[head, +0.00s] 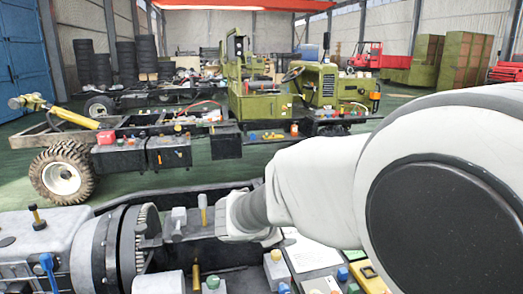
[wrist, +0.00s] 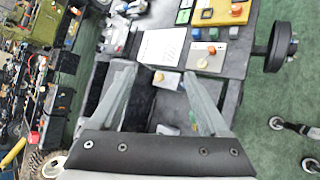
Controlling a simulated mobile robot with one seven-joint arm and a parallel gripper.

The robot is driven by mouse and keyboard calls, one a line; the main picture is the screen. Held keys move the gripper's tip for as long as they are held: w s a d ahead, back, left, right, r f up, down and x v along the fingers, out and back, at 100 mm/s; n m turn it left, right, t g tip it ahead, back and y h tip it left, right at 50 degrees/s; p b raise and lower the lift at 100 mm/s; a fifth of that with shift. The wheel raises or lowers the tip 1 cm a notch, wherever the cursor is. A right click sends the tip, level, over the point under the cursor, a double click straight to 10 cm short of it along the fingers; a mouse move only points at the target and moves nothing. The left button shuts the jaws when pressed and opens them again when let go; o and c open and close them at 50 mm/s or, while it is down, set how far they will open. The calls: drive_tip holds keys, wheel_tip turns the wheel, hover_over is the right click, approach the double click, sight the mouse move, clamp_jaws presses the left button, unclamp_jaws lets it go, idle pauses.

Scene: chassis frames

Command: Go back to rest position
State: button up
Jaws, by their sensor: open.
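My gripper (wrist: 158,76) is open in the wrist view, its two grey fingers spread wide with nothing between them. It hangs above the dark work surface of the near chassis. A white sheet of paper (wrist: 160,46) and a small light box with an orange knob (wrist: 160,78) lie below and just beyond the fingertips. In the head view my white arm reaches in from the right, bends down and ends over the near chassis (head: 228,262); the fingers are hard to make out there.
A yellow box (wrist: 222,12) and a grey box (wrist: 205,59) with orange buttons sit near the paper. A large grey engine and gear housing (head: 75,245) stands at front left. Behind are a green vehicle (head: 322,85) and a wheeled chassis (head: 63,172). Green floor lies between.

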drive_tip(key=s+d+r+m+g+y, duration=0.1)
drive_tip(key=s+d+r+m+g, duration=0.25)
drive_tip(key=s+d+m, duration=0.95)
drive_tip(key=s+a+m+y, duration=0.4)
drive_tip(key=s+m, duration=0.3)
drive_tip(key=s, duration=0.5)
drive_tip(key=shift+s+m, duration=0.3)
drive_tip(key=shift+s, duration=0.05)
